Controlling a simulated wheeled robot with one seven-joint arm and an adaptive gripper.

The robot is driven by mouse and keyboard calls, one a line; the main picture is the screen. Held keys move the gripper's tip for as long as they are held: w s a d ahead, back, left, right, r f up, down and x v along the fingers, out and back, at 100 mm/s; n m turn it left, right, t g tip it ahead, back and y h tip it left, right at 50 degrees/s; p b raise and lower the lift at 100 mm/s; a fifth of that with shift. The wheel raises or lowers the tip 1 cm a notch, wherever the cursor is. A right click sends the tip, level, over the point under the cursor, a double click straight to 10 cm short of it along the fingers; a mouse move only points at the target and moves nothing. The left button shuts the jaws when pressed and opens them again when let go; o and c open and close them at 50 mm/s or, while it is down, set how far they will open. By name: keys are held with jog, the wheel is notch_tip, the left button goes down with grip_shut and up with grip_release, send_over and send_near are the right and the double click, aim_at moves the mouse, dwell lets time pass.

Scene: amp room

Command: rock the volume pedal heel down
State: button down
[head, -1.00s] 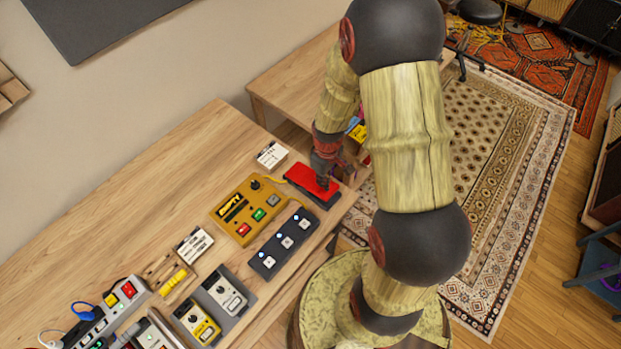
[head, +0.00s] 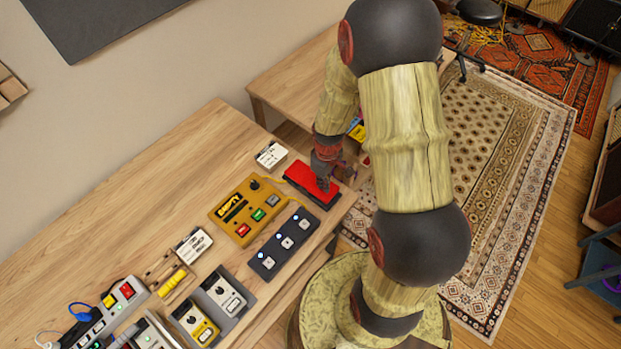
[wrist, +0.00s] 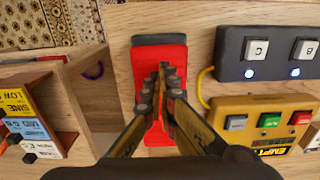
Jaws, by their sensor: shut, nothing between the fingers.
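The volume pedal (head: 299,174) has a red top plate on a dark base and lies at the right end of the wooden table. In the wrist view the red pedal (wrist: 143,85) sits under my fingers, with a dark strip of base at its upper end. My gripper (head: 325,184) is shut and empty, pointing down at the pedal's near part. In the wrist view its fingertips (wrist: 163,72) are together over the red plate. They look to be at or on the plate, but exact contact is hard to tell.
A yellow pedal (head: 248,208) and a dark three-switch pedal (head: 284,242) stand left of the red one. A small white card (head: 271,154) lies behind. A wooden rack with labelled boxes (wrist: 25,125) stands close on the other side. A yellow cable (wrist: 202,88) runs beside the pedal.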

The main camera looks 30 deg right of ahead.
jog(key=shift+f, duration=0.3)
jog(key=shift+r, duration=0.15)
jog(key=shift+r+p, duration=2.5)
jog(key=shift+r, duration=0.9)
